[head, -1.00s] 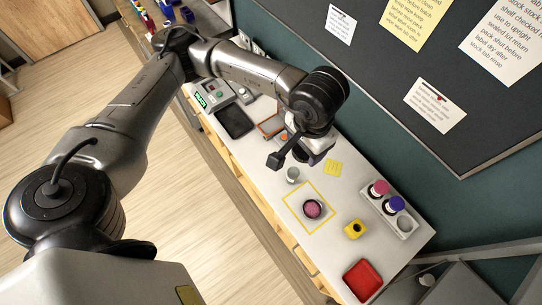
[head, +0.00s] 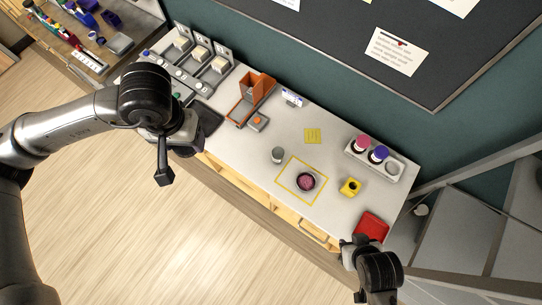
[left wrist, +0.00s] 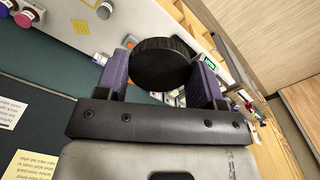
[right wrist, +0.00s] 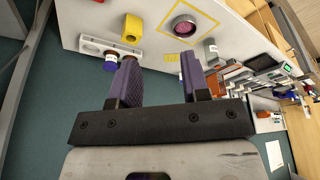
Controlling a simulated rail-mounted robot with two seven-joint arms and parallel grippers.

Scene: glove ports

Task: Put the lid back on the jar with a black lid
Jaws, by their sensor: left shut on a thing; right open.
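The open jar (head: 306,181), with pink contents showing, stands inside a yellow square outline on the white bench; the right wrist view shows it too (right wrist: 185,27). My left gripper (left wrist: 163,75) is shut on the black lid (left wrist: 160,64), a round dark disc between its purple fingers. In the head view the left arm is over the bench's front edge, left of the jar and well apart from it; the lid is hidden there. My right gripper (right wrist: 158,62) is open and empty, near the red tray at the bench's right end.
A rack (head: 393,170) holds jars with pink (head: 362,142) and purple (head: 379,153) lids. A grey-topped container (head: 278,155), a yellow block with a dark opening (head: 349,187) and a red tray (head: 372,227) stand around the jar. An orange-brown stand (head: 256,90) and devices are farther left.

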